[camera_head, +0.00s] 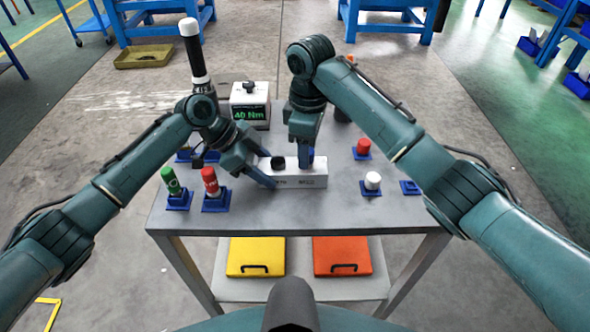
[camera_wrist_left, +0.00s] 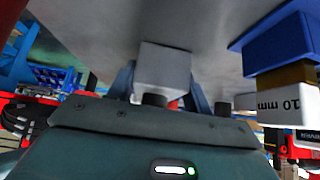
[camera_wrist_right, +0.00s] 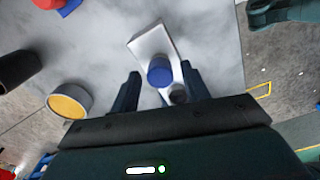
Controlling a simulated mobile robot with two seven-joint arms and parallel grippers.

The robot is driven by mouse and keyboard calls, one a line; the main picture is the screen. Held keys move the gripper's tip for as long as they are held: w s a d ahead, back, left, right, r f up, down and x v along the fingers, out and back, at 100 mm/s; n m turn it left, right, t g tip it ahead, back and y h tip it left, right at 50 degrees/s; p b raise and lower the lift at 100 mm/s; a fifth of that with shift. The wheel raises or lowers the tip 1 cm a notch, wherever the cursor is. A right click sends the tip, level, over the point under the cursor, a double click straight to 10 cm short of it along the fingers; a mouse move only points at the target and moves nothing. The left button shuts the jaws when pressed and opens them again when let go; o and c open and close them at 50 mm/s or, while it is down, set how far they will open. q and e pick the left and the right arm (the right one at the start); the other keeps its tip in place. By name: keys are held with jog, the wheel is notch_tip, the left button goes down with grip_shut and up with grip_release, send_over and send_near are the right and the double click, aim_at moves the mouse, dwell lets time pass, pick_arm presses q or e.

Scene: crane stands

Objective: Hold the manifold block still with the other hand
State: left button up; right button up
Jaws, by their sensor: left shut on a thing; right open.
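The manifold block (camera_head: 313,181) is a white box lying on the grey table, with a black fitting (camera_head: 278,163) on top near its left end. My left gripper (camera_head: 268,170) is shut on the block's left end; the left wrist view shows the block (camera_wrist_left: 165,68) between its fingers. My right gripper (camera_head: 306,165) is open, pointing down over the block's right part. In the right wrist view the block (camera_wrist_right: 150,42) lies between and beyond the spread fingers, with a blue round part (camera_wrist_right: 160,70) and a dark fitting (camera_wrist_right: 178,95) on it.
Green (camera_head: 172,181) and red (camera_head: 210,182) pieces stand in blue holders at the left. Red (camera_head: 363,147) and white (camera_head: 372,181) pieces stand at the right, near an empty blue holder (camera_head: 410,187). A box reading 40 Nm (camera_head: 250,112) stands behind. The table front is clear.

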jog(key=m, duration=0.9)
jog(key=shift+c, duration=0.6)
jog(key=c, duration=0.9)
jog(key=shift+r, duration=0.1)
jog(key=n, duration=0.4)
jog(key=shift+w+r, duration=0.1)
jog(key=shift+n, duration=0.6)
